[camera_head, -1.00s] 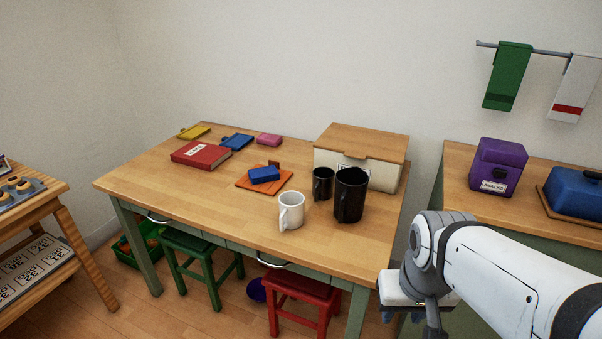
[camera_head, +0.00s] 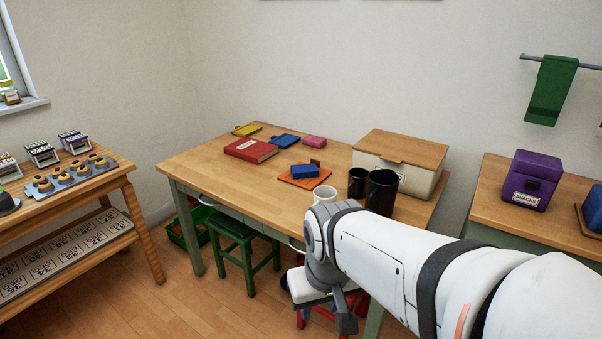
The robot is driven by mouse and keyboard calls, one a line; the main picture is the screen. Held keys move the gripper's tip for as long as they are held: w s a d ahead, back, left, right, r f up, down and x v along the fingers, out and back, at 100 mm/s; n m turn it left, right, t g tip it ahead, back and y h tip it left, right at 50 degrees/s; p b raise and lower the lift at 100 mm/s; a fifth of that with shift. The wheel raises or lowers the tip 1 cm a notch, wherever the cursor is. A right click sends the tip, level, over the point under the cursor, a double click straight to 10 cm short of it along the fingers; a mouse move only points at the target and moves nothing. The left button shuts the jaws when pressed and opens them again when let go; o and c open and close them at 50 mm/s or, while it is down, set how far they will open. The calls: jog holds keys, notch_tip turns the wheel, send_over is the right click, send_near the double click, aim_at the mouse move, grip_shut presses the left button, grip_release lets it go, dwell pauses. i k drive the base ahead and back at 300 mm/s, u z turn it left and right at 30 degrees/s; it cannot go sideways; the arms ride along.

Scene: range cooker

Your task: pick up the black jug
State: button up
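The black jug (camera_head: 381,191) stands upright on the wooden table (camera_head: 225,185) near its right end. The arm hides its lower part. A smaller black mug (camera_head: 357,181) stands just left of it, and a white mug (camera_head: 323,194) stands in front to the left, partly hidden by my arm. My gripper (camera_head: 346,324) is low in front of the table's front edge, apart from the jug. Its fingers show only in part, and I cannot tell whether they are open.
A cream box with a wooden lid (camera_head: 402,150) stands behind the jug. An orange board with a blue block (camera_head: 305,171) and a red book (camera_head: 251,150) lie further left. Green (camera_head: 239,235) and red stools stand below. A purple snacks box (camera_head: 532,178) sits on the right counter.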

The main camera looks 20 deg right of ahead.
aim_at(379, 198)
jog(key=z, duration=0.05)
jog(key=i, duration=1)
jog(key=u, duration=0.05)
